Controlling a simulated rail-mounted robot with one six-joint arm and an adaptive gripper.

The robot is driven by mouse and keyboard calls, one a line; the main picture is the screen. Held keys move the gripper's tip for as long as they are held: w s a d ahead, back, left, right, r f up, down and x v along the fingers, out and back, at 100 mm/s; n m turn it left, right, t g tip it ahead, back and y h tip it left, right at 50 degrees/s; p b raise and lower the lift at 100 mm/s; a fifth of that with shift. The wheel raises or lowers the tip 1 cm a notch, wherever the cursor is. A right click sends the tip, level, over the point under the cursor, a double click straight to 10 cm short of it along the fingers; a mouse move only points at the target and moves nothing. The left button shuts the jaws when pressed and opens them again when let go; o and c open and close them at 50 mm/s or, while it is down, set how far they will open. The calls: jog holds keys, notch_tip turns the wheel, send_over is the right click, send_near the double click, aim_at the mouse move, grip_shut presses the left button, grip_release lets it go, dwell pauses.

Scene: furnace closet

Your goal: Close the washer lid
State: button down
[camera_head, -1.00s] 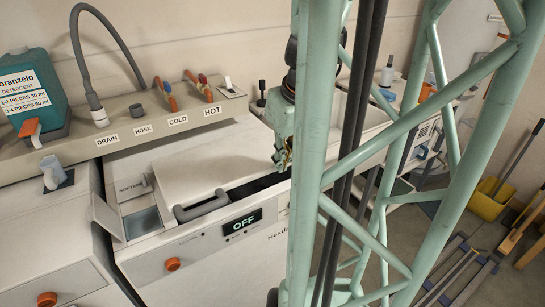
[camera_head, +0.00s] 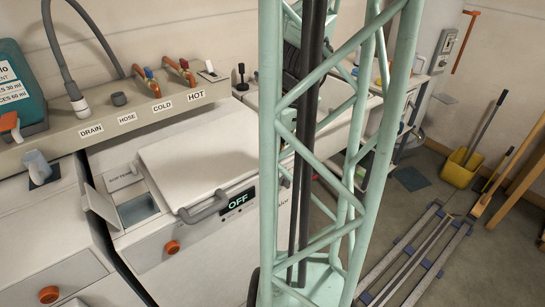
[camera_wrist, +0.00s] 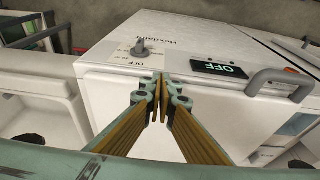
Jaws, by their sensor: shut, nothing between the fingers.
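The washer (camera_head: 160,250) is a white machine with an OFF display. Its lid (camera_head: 200,150) is a white panel lying low over the top, with a grey handle (camera_head: 203,207) at the front. No dark opening shows beside the lid, but my column hides its right side. In the wrist view the handle (camera_wrist: 280,84) is right of the display. In the head view the gripper is hidden behind my column.
A small dispenser compartment (camera_head: 138,209) left of the lid stands open, its flap (camera_head: 100,207) raised. Taps and a hose line the ledge behind.

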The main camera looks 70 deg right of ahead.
jog(key=shift+r, duration=0.15)
jog(key=s+a+r, duration=0.4)
jog(key=s+r, duration=0.2)
jog(key=s, duration=0.2)
jog(key=shift+s+a, duration=0.3)
jog(key=shift+a, duration=0.1)
dwell(0.8)
jog(key=shift+r, duration=0.2)
dwell(0.6)
